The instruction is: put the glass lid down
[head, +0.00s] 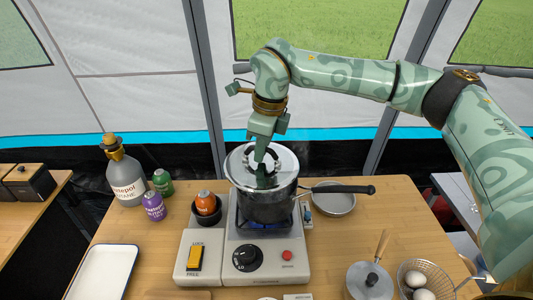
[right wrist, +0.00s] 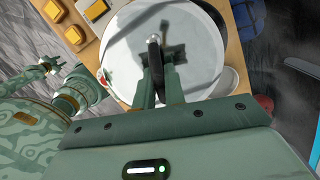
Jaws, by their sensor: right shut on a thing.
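The glass lid (head: 282,160) is a clear round disc with a dark handle, at the mouth of the dark pot (head: 262,205) on the stove. I cannot tell whether its rim rests on the pot or hovers just above. My right gripper (head: 262,160) reaches down from above and is shut on the lid's handle. In the right wrist view, the lid (right wrist: 195,65) is a large pale disc, its dark handle (right wrist: 154,55) between my fingers (right wrist: 155,85). The pot's inside is mostly hidden. My left gripper is not in view.
The stove (head: 265,262) has a black knob. The pot's handle (head: 345,189) sticks out right over a shallow pan (head: 335,203). Bottles (head: 126,180) and a white tray (head: 103,272) are at left. A lidded pot (head: 369,283) and egg basket (head: 425,280) are front right. Table right of the pan is clear.

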